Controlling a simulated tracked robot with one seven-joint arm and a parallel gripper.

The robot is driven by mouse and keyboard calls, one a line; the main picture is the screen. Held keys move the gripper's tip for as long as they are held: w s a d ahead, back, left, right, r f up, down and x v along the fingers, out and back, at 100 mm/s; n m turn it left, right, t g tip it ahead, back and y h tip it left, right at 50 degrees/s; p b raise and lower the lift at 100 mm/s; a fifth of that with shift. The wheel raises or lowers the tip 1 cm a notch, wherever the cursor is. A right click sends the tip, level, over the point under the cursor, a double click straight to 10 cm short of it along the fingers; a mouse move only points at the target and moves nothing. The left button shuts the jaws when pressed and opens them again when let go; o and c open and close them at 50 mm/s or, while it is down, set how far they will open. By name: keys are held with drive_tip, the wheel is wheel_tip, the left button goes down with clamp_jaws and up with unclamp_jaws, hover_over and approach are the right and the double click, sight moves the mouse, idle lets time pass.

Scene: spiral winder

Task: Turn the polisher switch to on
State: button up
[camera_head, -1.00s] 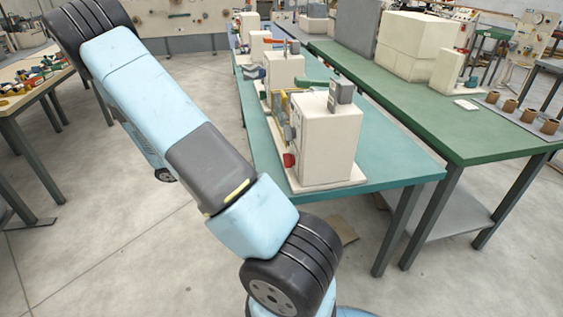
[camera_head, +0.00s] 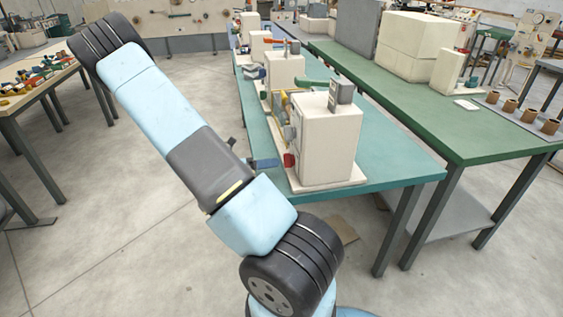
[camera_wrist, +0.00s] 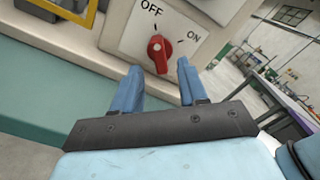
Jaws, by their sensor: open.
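The polisher switch is a red knob (camera_wrist: 158,50) on a pale plate marked OFF and ON in the wrist view. Its pointer end is toward the OFF side. In the head view the red switch (camera_head: 289,160) shows on the side of the nearest cream machine (camera_head: 329,142). My gripper (camera_wrist: 160,78) is open, its two blue fingers on either side of the knob's lower end. I cannot tell whether they touch it. In the head view a blue finger part (camera_head: 265,163) shows just left of the switch; most of the gripper is hidden behind my arm.
The machine stands on a teal table (camera_head: 395,178) with more cream machines behind it. A green table (camera_head: 425,108) stands to the right. A yellow frame (camera_wrist: 70,8) is at the upper left of the wrist view. The floor left of the teal table is clear.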

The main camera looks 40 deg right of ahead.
sight(289, 160)
drive_tip(key=shift+x, duration=1.8)
